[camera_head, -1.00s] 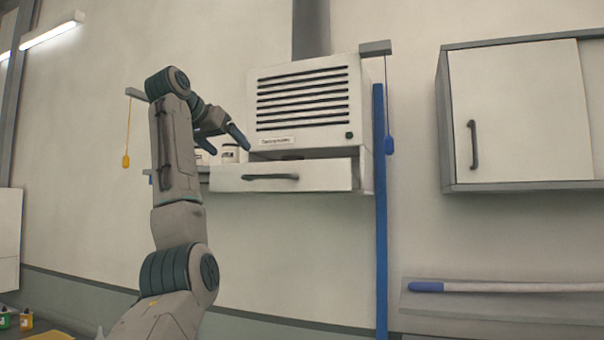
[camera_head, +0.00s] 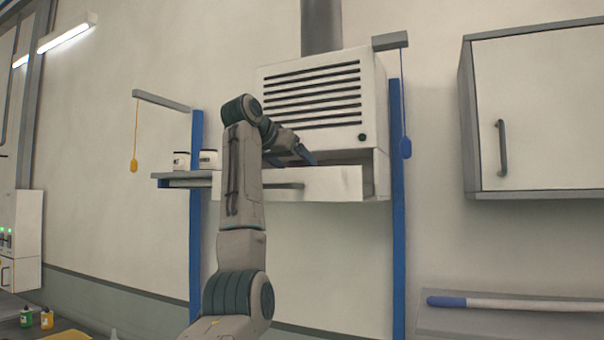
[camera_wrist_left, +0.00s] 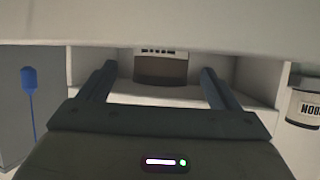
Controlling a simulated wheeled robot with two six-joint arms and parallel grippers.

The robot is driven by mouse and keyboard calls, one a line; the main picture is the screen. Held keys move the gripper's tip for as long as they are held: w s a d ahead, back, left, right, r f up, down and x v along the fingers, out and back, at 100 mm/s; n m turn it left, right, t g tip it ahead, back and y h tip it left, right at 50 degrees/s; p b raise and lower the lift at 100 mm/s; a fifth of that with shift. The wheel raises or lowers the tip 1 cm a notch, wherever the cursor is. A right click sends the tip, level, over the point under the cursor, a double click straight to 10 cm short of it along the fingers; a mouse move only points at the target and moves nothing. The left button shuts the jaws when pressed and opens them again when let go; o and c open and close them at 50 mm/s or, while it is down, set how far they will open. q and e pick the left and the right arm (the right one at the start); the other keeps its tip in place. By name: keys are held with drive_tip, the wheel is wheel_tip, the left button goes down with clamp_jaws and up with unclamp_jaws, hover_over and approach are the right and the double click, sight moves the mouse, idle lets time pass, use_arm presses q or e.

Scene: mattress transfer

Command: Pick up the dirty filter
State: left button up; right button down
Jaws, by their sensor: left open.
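The drawer (camera_head: 335,184) of the white vented unit stands pulled out in the head view. My left gripper (camera_head: 290,157) is at the drawer's opening, under the unit's vented front. In the left wrist view my left gripper (camera_wrist_left: 158,88) is open and empty, its two blue fingers pointing into the drawer. A brown, box-like thing with a pale top edge (camera_wrist_left: 160,69), possibly the dirty filter, sits inside, between and beyond the fingertips. It appears apart from both fingers. The drawer hides it in the head view. My right gripper is not in view.
The vented unit (camera_head: 312,95) sits just above my gripper, leaving a narrow gap. A small shelf with white jars (camera_head: 209,159) is to its left. Blue posts (camera_head: 397,210) flank it. A cabinet (camera_head: 540,110) hangs at the right.

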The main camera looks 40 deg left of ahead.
use_arm(q)
drive_tip(key=shift+p+x, duration=0.55)
drive_tip(key=shift+x, duration=0.4)
drive_tip(key=shift+w+a+f, duration=0.1)
drive_tip(key=shift+w+a, duration=0.05)
drive_tip(key=shift+w, duration=0.1)
drive_tip(key=shift+f, duration=0.1)
drive_tip(key=c, duration=1.1)
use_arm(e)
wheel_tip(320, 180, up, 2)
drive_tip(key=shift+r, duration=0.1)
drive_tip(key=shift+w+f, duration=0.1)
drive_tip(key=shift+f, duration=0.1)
